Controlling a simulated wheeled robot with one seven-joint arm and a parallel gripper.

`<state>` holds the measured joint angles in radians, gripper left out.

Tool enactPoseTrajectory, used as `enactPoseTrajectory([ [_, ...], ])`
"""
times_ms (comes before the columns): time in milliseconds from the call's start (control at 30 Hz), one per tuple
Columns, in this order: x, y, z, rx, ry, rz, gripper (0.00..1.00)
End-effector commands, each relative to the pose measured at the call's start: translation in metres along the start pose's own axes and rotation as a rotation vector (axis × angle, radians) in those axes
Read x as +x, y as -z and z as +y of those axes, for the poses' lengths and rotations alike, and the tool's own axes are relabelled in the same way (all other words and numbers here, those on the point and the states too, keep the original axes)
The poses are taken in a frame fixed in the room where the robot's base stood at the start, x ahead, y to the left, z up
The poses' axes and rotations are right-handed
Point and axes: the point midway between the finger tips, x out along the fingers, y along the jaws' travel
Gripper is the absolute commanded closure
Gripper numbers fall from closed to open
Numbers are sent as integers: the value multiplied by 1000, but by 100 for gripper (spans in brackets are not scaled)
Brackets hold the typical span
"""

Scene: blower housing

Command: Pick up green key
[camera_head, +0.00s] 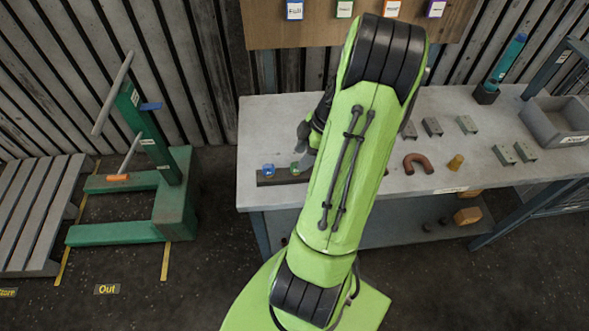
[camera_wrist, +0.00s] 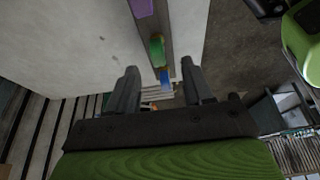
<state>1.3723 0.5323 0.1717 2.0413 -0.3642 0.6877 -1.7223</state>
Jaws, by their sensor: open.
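The green key (camera_wrist: 157,50) sits on a dark narrow holder (camera_wrist: 181,38) between a purple key (camera_wrist: 141,7) and a blue key (camera_wrist: 167,82) in the wrist view. In the head view the green key (camera_head: 294,167) shows small beside my arm, with the blue key (camera_head: 268,169) to its left; the purple one is hidden there. My gripper (camera_wrist: 159,67) is open and empty, its fingers pointing toward the holder, one on each side of the row of keys. The green key lies just ahead of the gap between the fingertips. The remaining distance is hard to tell.
The holder lies near the front edge of a grey workbench (camera_head: 450,105). To the right are a red-brown horseshoe shape (camera_head: 418,163), an orange-yellow piece (camera_head: 455,162), several small grey blocks and a grey bin (camera_head: 557,122). A green stand (camera_head: 172,190) is on the floor at left.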

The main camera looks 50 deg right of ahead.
Motion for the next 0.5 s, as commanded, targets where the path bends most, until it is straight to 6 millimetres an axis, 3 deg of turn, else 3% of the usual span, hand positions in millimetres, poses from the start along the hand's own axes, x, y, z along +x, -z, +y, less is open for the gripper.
enactPoseTrajectory([
  [300,51,-1,2,0,2,1,49],
  [500,54,-1,2,0,-1,-1,49],
])
